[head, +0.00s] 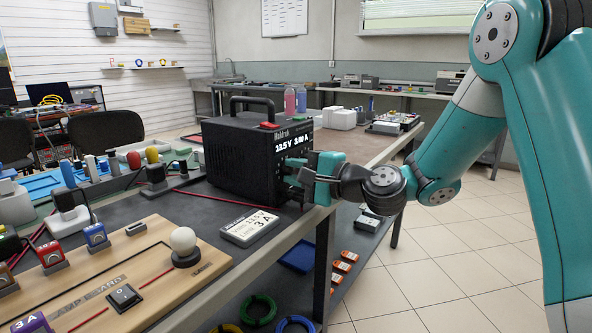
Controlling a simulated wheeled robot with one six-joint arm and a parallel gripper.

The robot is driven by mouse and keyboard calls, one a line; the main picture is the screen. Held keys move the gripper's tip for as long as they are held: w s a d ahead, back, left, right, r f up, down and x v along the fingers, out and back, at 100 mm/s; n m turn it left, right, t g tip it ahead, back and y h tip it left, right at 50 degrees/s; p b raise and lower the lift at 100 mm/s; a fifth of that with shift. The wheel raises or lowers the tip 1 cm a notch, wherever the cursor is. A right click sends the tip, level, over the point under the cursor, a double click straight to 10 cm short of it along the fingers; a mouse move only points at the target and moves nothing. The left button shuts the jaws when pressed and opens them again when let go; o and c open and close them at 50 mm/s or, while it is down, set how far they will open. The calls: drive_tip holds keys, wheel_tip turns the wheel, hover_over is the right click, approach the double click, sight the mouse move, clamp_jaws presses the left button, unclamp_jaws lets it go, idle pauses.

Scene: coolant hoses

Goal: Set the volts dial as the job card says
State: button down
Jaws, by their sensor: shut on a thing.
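The black power supply (243,155) stands on the dark bench mat with a carry handle on top. Its lit display (294,143) seems to read 13.5 V and 3.00 A; the digits are small. My teal gripper (296,174) is at its front panel, below the display, shut on what appears to be the volts dial. The dial itself is hidden behind the fingers. The job card (249,227) lies flat in front of the supply; it seems to show 13.5 V and 3 A, with the smaller line hard to read.
A wooden circuit board (150,270) with a white bulb (184,241) and a black switch (124,297) lies at the front left. A red lead runs along the mat by the supply. The bench edge is under my gripper, with open tiled floor to the right.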

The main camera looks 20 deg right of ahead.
drive_tip(key=c, duration=1)
unclamp_jaws()
drive_tip(key=b+v, duration=0.2)
drive_tip(key=v, duration=1)
drive_tip(key=shift+b, duration=0.3)
